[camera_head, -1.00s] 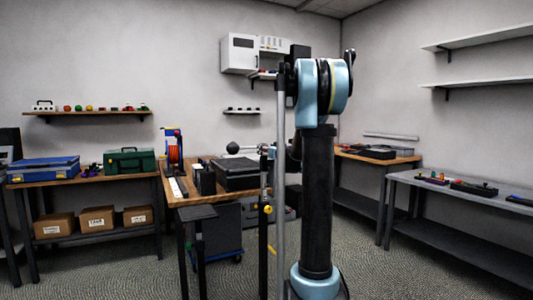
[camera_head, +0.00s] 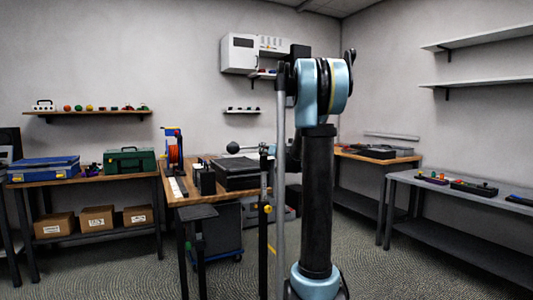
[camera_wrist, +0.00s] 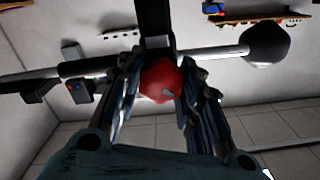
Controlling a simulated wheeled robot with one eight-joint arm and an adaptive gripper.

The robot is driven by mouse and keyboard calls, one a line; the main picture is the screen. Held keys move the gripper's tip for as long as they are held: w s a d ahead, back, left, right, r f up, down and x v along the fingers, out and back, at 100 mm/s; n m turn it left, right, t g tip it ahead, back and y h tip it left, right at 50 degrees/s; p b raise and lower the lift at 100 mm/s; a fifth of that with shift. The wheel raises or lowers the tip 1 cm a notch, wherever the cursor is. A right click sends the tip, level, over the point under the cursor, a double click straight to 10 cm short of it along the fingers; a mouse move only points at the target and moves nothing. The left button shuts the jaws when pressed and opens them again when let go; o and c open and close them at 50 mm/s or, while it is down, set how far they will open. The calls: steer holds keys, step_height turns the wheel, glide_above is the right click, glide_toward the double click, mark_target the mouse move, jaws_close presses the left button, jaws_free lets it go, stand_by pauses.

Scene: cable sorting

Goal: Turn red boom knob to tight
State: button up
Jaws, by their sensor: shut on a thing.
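The red boom knob (camera_wrist: 161,82) shows in the middle of the wrist view, with a small pale mark on its face. My gripper (camera_wrist: 160,88) has a finger on each side of the knob and is shut on it. A boom bar (camera_wrist: 205,54) runs behind the knob, with a dark ball-like end (camera_wrist: 267,44) at the right. In the head view the boom's dark ball (camera_head: 233,147) shows left of my arm. My arm hides the knob and my gripper there.
A wooden workbench (camera_head: 180,200) holds black cases (camera_head: 235,175) and a red and blue spool (camera_head: 174,150). A thin upright stand (camera_head: 264,220) with a yellow knob stands close left of my arm. Open floor (camera_head: 420,275) lies at the right.

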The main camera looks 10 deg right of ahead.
steer(key=shift+d+m, duration=0.1)
steer(key=shift+m, duration=0.2)
steer(key=o, duration=1.1)
steer(key=shift+c, duration=0.2)
steer(key=shift+s, duration=0.1)
steer(key=v, duration=1.1)
steer(key=shift+s, duration=0.3)
steer(key=shift+o, duration=0.2)
steer(key=shift+d, duration=0.1)
